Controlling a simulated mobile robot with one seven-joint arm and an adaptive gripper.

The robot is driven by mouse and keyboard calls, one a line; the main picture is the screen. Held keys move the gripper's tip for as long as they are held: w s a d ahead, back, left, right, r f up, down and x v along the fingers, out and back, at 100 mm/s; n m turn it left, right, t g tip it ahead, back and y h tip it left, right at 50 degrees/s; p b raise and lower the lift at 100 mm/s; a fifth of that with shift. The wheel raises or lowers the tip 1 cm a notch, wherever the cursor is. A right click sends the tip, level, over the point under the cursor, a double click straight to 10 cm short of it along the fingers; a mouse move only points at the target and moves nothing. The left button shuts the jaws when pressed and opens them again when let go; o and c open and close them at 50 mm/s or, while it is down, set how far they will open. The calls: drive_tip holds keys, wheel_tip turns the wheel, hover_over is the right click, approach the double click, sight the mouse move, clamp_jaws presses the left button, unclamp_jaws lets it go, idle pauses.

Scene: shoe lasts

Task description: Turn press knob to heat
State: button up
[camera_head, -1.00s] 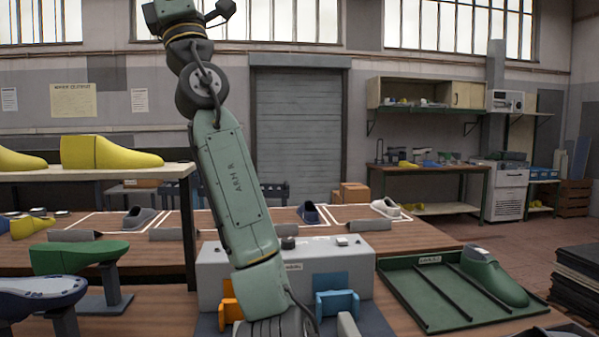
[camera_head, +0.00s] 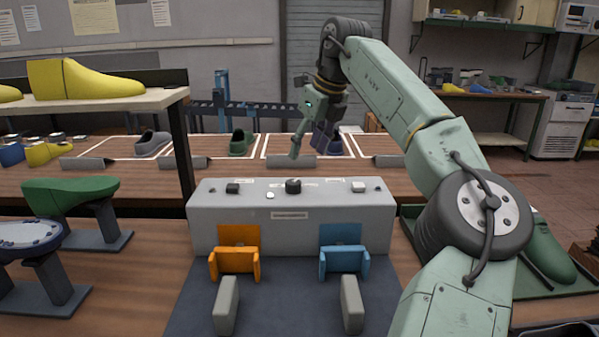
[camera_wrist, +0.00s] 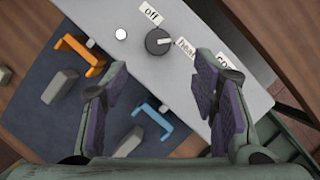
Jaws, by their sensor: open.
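The press is a grey box (camera_head: 220,226) on a dark mat. Its dark round knob (camera_head: 293,186) sits on top near the middle. In the wrist view the knob (camera_wrist: 158,41) lies between the labels "off" (camera_wrist: 151,13) and "heat" (camera_wrist: 187,47). A small light mark shows on the knob's right side, but its exact setting is hard to read. A "cool" label (camera_wrist: 224,61) is partly hidden by a finger. My gripper (camera_head: 316,142) is open and empty above and behind the knob in the head view.
An orange bracket (camera_head: 234,264) and a blue bracket (camera_head: 344,262) stand before the box, with two grey blocks. A white button (camera_head: 270,195) is beside the knob. A shelf with yellow lasts (camera_head: 85,82) is at left; a green tray (camera_head: 408,214) is at right.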

sight(294, 182)
drive_tip(key=p+x, duration=0.1)
drive_tip(key=x, duration=0.9)
drive_tip(key=shift+a+f+p, duration=0.1)
drive_tip(key=shift+a+p, duration=0.1)
drive_tip(key=shift+p, duration=0.1)
drive_tip(key=shift+c, duration=0.2)
drive_tip(key=c, duration=1.1)
drive_tip(key=shift+f+m+b, duration=0.1)
drive_tip(key=shift+m+b, duration=0.3)
drive_tip(key=shift+m, duration=0.4)
drive_tip(key=o, duration=1.1)
drive_tip(key=shift+o, duration=0.2)
